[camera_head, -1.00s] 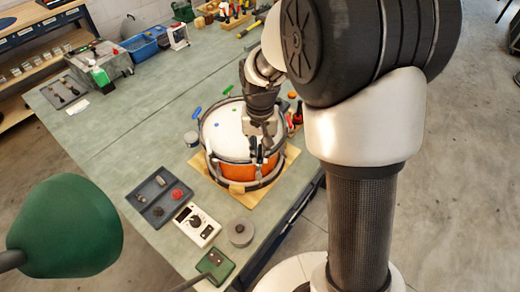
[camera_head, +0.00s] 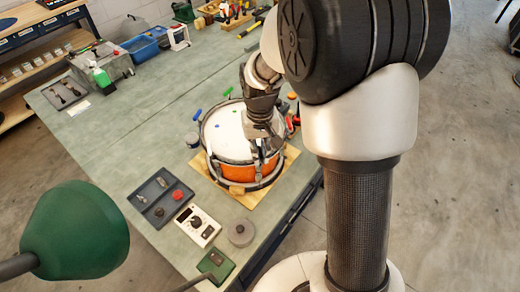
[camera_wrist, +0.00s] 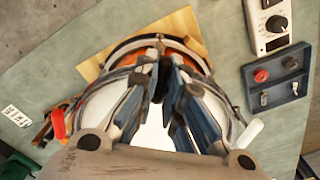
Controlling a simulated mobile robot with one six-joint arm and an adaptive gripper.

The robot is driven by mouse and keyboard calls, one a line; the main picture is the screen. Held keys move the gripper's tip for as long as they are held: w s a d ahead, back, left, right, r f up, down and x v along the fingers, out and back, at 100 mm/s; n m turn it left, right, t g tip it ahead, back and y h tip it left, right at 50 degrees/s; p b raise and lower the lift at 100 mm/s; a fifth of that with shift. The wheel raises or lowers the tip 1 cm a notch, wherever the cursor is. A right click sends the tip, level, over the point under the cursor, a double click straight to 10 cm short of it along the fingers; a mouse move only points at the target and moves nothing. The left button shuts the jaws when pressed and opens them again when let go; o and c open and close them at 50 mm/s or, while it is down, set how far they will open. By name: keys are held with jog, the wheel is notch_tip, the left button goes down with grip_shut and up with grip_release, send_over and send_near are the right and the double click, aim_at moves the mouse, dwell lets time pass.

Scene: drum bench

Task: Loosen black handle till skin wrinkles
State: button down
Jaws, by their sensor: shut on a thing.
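The orange snare drum (camera_head: 237,172) stands on a wooden board on the bench, its white skin (camera_head: 226,132) facing up. My gripper (camera_head: 265,150) is over the drum's near right rim, pointing down. In the wrist view its two blue-grey fingers (camera_wrist: 163,85) are closed around a dark piece between their tips, which looks like the black handle (camera_wrist: 156,82). Most of that handle is hidden by the fingers. I see no clear wrinkles on the exposed skin; much of it is behind the gripper.
Green (camera_head: 228,91), blue (camera_head: 197,114) and red (camera_head: 290,124) handles stand around the rim. Left of the drum are a grey tray (camera_head: 160,197) and a white meter box (camera_head: 197,225); a grey round piece (camera_head: 241,232) lies in front. A green lamp (camera_head: 75,230) fills the lower left.

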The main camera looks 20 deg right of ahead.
jog(key=n+p, duration=0.2)
jog(key=n, duration=0.5)
dwell(0.5)
jog(key=c, duration=1.7)
grip_release()
jog(key=shift+r, duration=0.15)
notch_tip(320, 180, up, 12)
jog(key=shift+f, duration=0.1)
